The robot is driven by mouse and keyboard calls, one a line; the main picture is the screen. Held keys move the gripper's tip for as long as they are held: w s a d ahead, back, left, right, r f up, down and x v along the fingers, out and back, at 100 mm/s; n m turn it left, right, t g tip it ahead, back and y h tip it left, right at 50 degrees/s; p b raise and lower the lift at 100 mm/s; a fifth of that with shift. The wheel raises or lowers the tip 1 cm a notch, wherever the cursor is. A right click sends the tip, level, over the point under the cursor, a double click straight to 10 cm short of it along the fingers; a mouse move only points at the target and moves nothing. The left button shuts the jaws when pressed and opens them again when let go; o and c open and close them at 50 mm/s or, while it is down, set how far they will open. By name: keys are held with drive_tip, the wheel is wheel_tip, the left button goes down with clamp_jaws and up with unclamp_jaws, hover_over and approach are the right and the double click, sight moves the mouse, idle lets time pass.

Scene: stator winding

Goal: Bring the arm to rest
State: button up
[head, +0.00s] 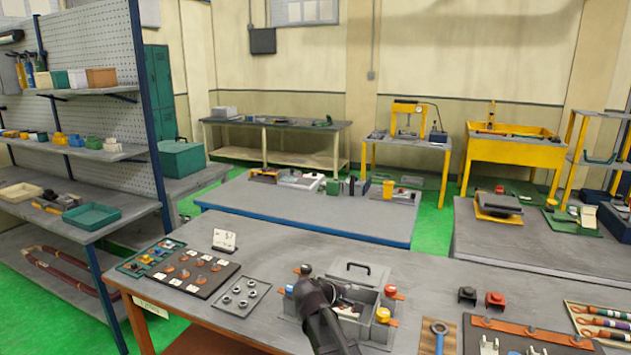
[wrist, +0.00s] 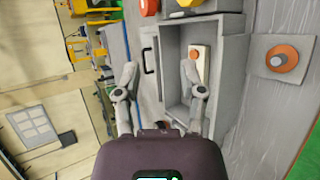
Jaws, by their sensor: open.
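My dark arm reaches in from the front edge of the near bench. My gripper (head: 343,301) is at the grey open box (head: 368,299), and the arm hides part of the box. The same grey box (wrist: 236,75) lies to the right of and behind the fingers there. A small pale block with an orange round part (wrist: 198,55) sits inside the box, apart from the right finger or just behind it; I cannot tell which.
Orange and yellow knobs stand around the box, one orange knob (head: 391,291) at its right. A dark tray of parts (head: 184,274) and a plate of rings (head: 241,299) lie left. Black and red blocks (head: 495,300) stand right. Shelving (head: 95,155) rises at far left.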

drive_tip(key=s+d+f+m+g+y+b, duration=0.3)
drive_tip(key=s+f, duration=0.4)
drive_tip(key=s, duration=0.3)
drive_tip(key=s+d+f+m+g+y+b, duration=0.3)
drive_tip(key=s+f+m+y, duration=0.3)
drive_tip(key=s, duration=0.5)
drive_tip(key=shift+d+f+m+g, duration=0.45)
drive_tip(key=shift+f+m+g, duration=0.3)
drive_tip(key=shift+f, duration=0.45)
drive_tip(key=shift+s, duration=0.1)
